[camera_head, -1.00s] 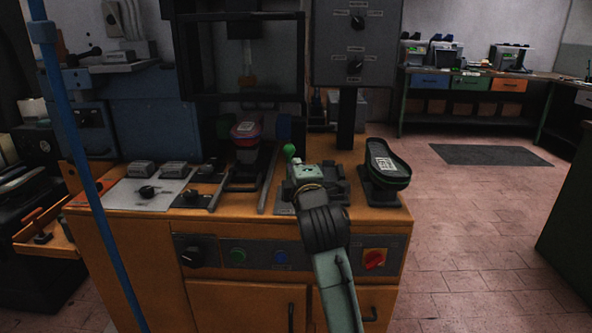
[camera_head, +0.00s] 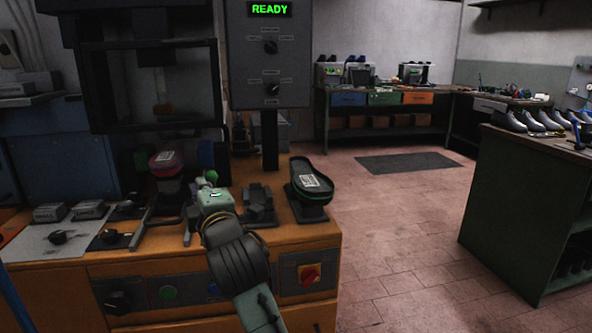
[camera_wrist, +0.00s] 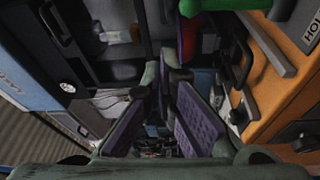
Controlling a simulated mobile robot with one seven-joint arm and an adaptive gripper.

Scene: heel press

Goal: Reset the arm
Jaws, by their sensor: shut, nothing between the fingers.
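My arm reaches up from the bottom of the head view over the front of the orange press bench (camera_head: 200,262). Its pale green wrist end lies in front of a lever with a green ball knob (camera_head: 212,176). The fingers are hidden there. In the wrist view my gripper (camera_wrist: 164,76) has its purple-padded fingers drawn together at the tips, with nothing held between them. The bench's orange side is at the right of that view. The green knob (camera_wrist: 236,4) shows blurred at its top edge; I cannot tell whether anything touches it.
A control panel (camera_head: 268,60) reads READY above the bench. A dark shoe-shaped piece (camera_head: 310,180) sits on a stand at the bench's right end. A red-topped piece (camera_head: 166,163) stands under the press frame (camera_head: 95,90). Open floor lies between bench and green counter (camera_head: 510,200).

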